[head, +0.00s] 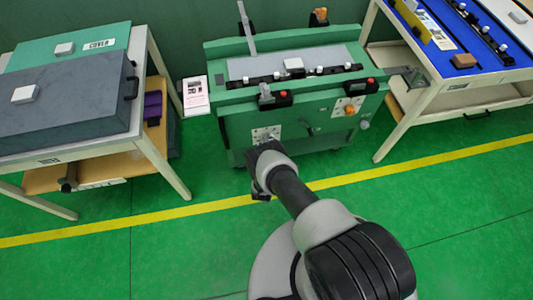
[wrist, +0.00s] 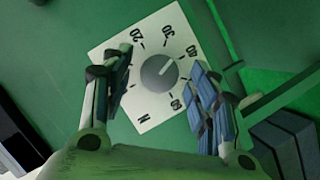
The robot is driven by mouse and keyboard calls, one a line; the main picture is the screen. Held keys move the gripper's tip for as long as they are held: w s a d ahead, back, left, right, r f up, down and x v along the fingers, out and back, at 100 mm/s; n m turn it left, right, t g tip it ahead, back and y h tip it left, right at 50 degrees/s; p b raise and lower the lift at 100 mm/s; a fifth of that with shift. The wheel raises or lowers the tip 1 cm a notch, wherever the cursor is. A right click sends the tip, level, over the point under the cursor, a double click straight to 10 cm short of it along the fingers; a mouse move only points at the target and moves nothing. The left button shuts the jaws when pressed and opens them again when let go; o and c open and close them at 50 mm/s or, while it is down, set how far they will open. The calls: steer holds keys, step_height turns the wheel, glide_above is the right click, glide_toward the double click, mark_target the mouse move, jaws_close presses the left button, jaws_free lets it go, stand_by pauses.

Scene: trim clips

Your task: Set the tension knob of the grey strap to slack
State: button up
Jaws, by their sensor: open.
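A round grey knob (wrist: 159,73) sits on a white dial plate (wrist: 143,112) marked with numbers and an N, in the wrist view. Its pale pointer line aims to the upper right, roughly at the 40 mark. My gripper (wrist: 161,66) is open, one finger on each side of the knob; I cannot tell whether either touches it. In the head view my gripper (head: 262,172) is low at the green station's front and partly covers the plate (head: 267,132). A grey strap-like bar (head: 246,28) stands at the station's back left; I cannot tell which strap this knob serves.
The green station (head: 235,124) also carries an orange knob (head: 350,110) on its front and black clamps with red buttons (head: 371,82). A table with a dark grey case (head: 65,105) stands left, a blue-topped table (head: 470,42) right. The green floor (head: 450,210) is clear.

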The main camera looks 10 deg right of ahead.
steer(key=v, duration=1.1)
